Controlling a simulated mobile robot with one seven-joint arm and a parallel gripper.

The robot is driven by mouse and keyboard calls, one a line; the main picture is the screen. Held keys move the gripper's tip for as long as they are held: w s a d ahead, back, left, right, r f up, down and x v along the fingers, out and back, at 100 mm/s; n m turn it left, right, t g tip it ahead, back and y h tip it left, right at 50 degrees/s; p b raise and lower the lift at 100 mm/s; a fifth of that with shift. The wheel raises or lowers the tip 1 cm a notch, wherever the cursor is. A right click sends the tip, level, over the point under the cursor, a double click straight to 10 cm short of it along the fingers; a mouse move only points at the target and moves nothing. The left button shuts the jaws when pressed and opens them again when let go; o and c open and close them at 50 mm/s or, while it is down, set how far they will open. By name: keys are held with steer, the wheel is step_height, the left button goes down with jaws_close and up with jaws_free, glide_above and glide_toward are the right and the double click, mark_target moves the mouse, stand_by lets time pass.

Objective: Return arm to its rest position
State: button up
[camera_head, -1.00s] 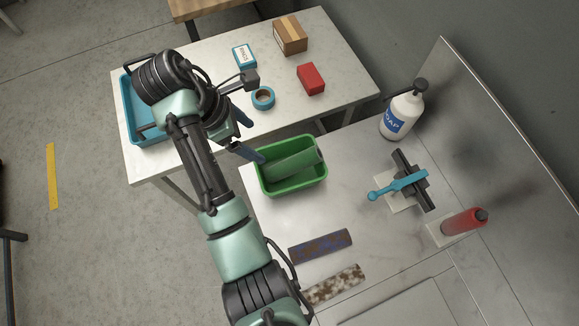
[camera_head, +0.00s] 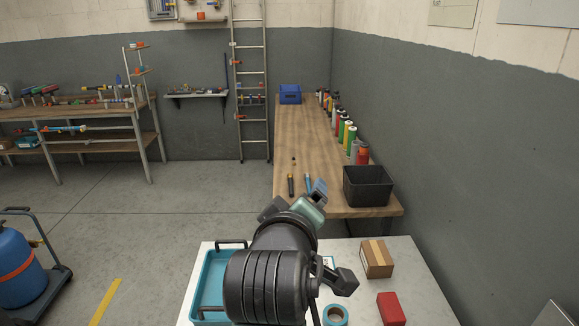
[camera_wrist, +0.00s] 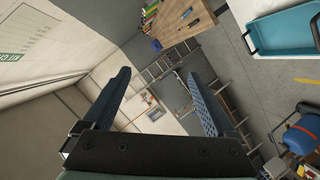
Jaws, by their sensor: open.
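My gripper (camera_wrist: 159,76) is open and empty in the wrist view, with its two blue ridged fingers well apart. Between and beyond them I see walls, a ladder and a bench at a distance, and nothing touches them. In the head view my arm rises at the bottom centre, in front of the white table (camera_head: 420,296), and its dark joint hides part of that table. The green bin and the workbench with the soap bottle are out of the head view.
On the white table are a blue tray (camera_head: 208,288), a cardboard box (camera_head: 377,258), a red box (camera_head: 391,308) and blue tape (camera_head: 335,316). Behind stands a long wooden bench (camera_head: 305,145) with a black bin (camera_head: 368,186). A blue cylinder cart (camera_head: 17,262) stands left. The floor between is clear.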

steer(key=s+r+m+t, duration=0.2)
steer(key=s+r+t, duration=0.2)
steer(key=r, duration=0.5)
steer(key=s+a+r+m+t+y+b, duration=0.1)
steer(key=s+r+m+t, duration=0.2)
steer(key=s+r+t, duration=0.2)
steer(key=s+a+r+m+t+y+b, duration=0.1)
steer(key=s+r+m+t, duration=0.2)
steer(key=s+r, duration=0.6)
step_height(320, 180, up, 5)
steer(key=shift+s+f+t, duration=0.15)
steer(key=shift+s+t, duration=0.2)
steer(key=shift+t, duration=0.35)
